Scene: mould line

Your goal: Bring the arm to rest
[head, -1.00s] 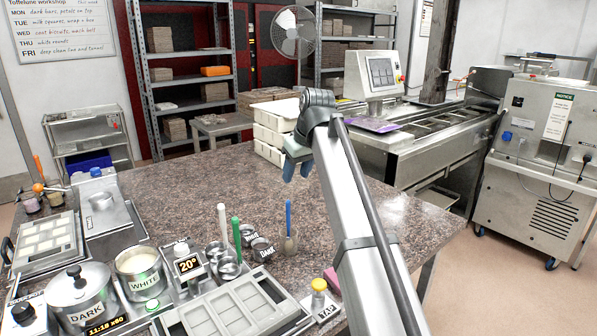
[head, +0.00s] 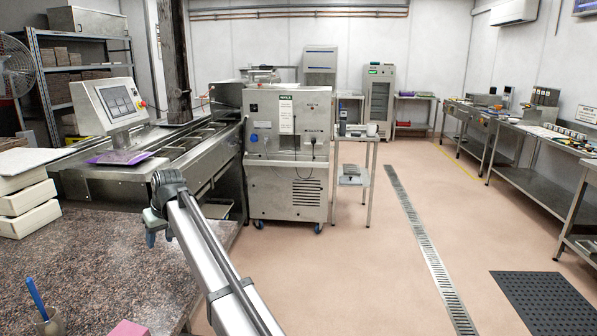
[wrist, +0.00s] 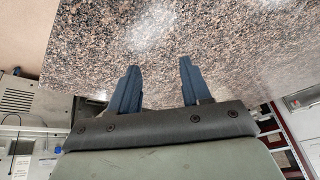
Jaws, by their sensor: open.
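My gripper (wrist: 158,88) shows in the wrist view with its two blue fingers apart and nothing between them. In the head view my gripper (head: 154,232) hangs at the end of my extended arm, near the right edge of the speckled granite table (head: 95,270). The granite top also fills the upper part of the wrist view (wrist: 190,40). The fingers appear clear of any object. The fingertips are small in the head view.
White stacked trays (head: 27,205) stand at the table's left. A steel line with a screen (head: 118,100) and a wheeled machine (head: 288,155) stand beyond.

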